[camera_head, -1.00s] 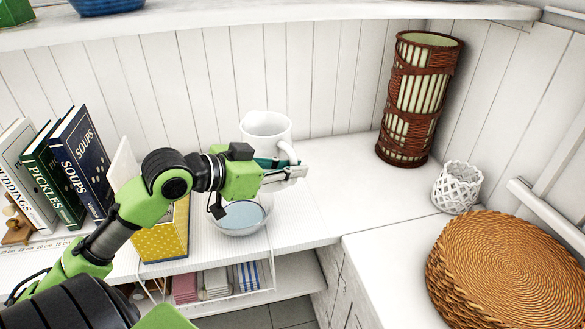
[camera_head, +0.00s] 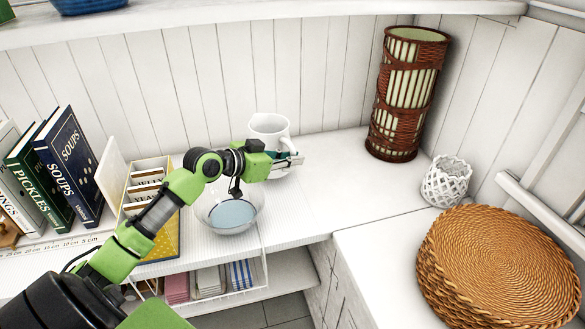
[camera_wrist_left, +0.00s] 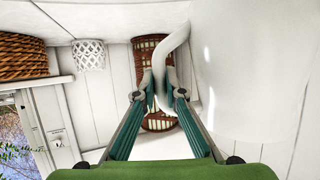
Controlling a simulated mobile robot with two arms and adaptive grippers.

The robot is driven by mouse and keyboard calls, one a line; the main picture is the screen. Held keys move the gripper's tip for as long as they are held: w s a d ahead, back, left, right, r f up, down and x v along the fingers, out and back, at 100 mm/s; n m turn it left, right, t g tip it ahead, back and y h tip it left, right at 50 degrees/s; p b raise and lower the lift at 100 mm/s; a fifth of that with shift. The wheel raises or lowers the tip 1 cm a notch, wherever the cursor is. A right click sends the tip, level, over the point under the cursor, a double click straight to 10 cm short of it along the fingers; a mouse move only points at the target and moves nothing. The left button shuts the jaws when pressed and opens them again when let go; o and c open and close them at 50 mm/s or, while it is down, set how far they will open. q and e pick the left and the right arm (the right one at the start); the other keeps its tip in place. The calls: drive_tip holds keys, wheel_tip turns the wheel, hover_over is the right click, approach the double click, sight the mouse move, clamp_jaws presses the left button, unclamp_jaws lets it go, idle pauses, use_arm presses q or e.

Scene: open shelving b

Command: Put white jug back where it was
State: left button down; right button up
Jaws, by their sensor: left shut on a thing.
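The white jug (camera_head: 268,126) stands upright at the back of the white shelf, near the plank wall, in the head view. My left gripper (camera_head: 297,160) is at its front right side, shut on the jug's handle. In the left wrist view the two fingertips of the gripper (camera_wrist_left: 165,97) close around the curved handle (camera_wrist_left: 176,45), and the jug's white body (camera_wrist_left: 245,70) fills the right side. My right gripper is not in view.
A glass bowl (camera_head: 231,215) stands just in front of the jug, below my wrist. A yellow box (camera_head: 165,240) and books (camera_head: 67,165) are on the left. A wicker lantern (camera_head: 407,95), white lattice holder (camera_head: 446,182) and woven mats (camera_head: 500,265) are on the right. Shelf right of the jug is clear.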

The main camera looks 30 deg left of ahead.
sight(291, 169)
use_arm(q)
drive_tip(key=shift+w+a+f, duration=0.15)
drive_tip(key=shift+w, duration=0.2)
wheel_tip(291, 169, down, 3)
drive_tip(key=shift+r, duration=0.1)
drive_tip(key=shift+f, duration=0.2)
drive_tip(key=shift+f, duration=0.15)
drive_tip(key=c, duration=2.1)
unclamp_jaws()
drive_tip(key=shift+s+f, duration=0.1)
drive_tip(key=shift+f, duration=0.05)
drive_tip(key=shift+c, duration=0.2)
drive_tip(key=shift+o, duration=0.2)
